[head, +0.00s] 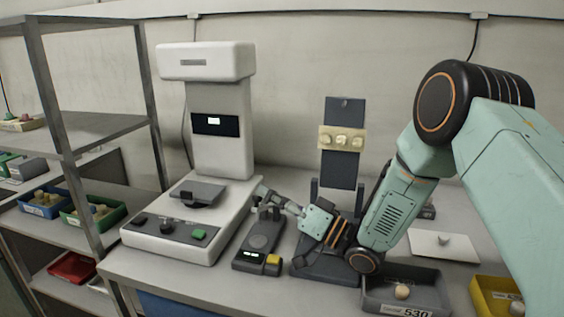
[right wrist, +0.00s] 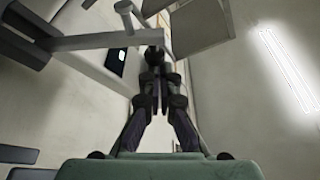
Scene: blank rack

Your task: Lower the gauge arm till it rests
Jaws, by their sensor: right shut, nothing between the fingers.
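A small dark grey gauge (head: 257,243) stands on the bench, with a round pad on top, a green-lit display and a yellow button. A dark upright part (head: 266,212) rises at its back; I cannot clearly tell the gauge arm or its angle. My right gripper (head: 264,192) is shut and empty, just above and behind the gauge. In the right wrist view its dark fingers (right wrist: 155,56) meet at the tips with nothing between them. I cannot tell whether they touch the gauge. My left gripper is not in view.
A tall white machine (head: 221,130) with a buttoned base stands close on the left. A dark stand (head: 341,165) holding several pale pieces is at the back. A grey bin (head: 386,278) and a yellow bin (head: 489,290) are at the right. A shelf rack (head: 98,128) stands far left.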

